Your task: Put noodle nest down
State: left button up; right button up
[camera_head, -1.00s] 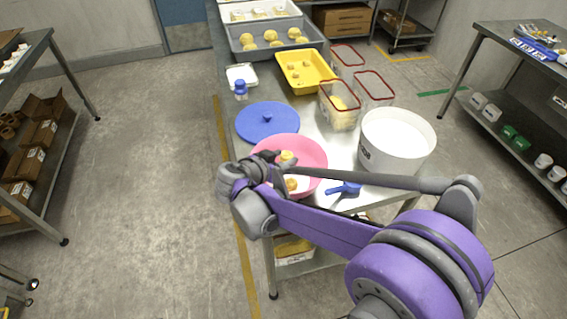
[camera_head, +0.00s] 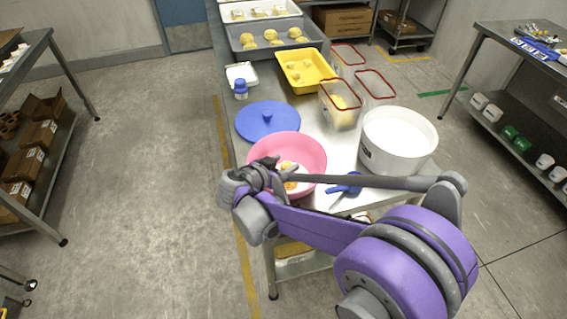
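A pink bowl (camera_head: 314,150) stands on the near end of the steel table. Small pale-yellow pieces that look like noodle nests (camera_head: 287,166) show in it, partly hidden by my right arm; an orange-yellow piece (camera_head: 290,185) shows just below the arm. My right gripper (camera_head: 274,170) is over the left part of the bowl, close to the pale-yellow piece. Its fingers are small and partly hidden by its own wrist, so I cannot tell whether they are open or hold the piece. My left gripper is out of view.
A blue lid (camera_head: 267,121) lies behind the bowl. A white bucket (camera_head: 398,140), a blue scoop (camera_head: 346,184) and a clear red-rimmed container (camera_head: 341,105) are to the right. A yellow tray (camera_head: 303,72) and a grey tray (camera_head: 275,37) with yellow nests stand farther back.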

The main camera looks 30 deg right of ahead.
jog(key=shift+o, duration=1.1)
jog(key=shift+r, duration=0.15)
jog(key=shift+s+a+r+p, duration=0.15)
jog(key=shift+a+r+p, duration=0.35)
jog(key=shift+r, duration=0.25)
jog(key=v, duration=1.1)
jog(key=shift+f, duration=0.1)
